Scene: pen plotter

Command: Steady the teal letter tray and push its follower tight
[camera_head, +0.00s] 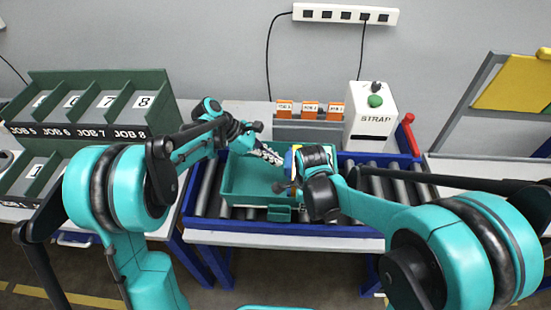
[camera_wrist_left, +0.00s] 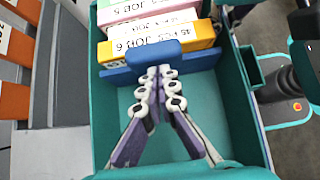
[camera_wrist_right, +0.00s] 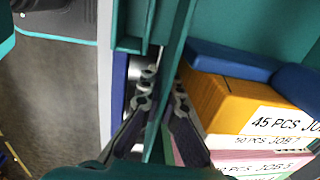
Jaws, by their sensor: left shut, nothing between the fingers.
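The teal letter tray (camera_head: 240,205) sits on the roller conveyor. It holds upright card bundles: a yellow one (camera_wrist_left: 190,37) labelled JOB 6, with pink and white ones behind it. The blue follower (camera_wrist_left: 120,75) stands against or very near the yellow bundle; it also shows in the right wrist view (camera_wrist_right: 235,60). My left gripper (camera_wrist_left: 155,73) is shut and empty inside the tray, its tips at the follower's middle tab; contact is hard to tell. My right gripper (camera_wrist_right: 162,88) has its fingers on both sides of the tray's wall and looks shut on it.
Orange job blocks (camera_head: 310,108) and a white STRAP box (camera_head: 371,118) with a green button stand behind the conveyor (camera_head: 390,185). A green sorting rack (camera_head: 95,105) is at left, a yellow panel (camera_head: 515,82) at right. The tray's empty floor lies beneath my left gripper.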

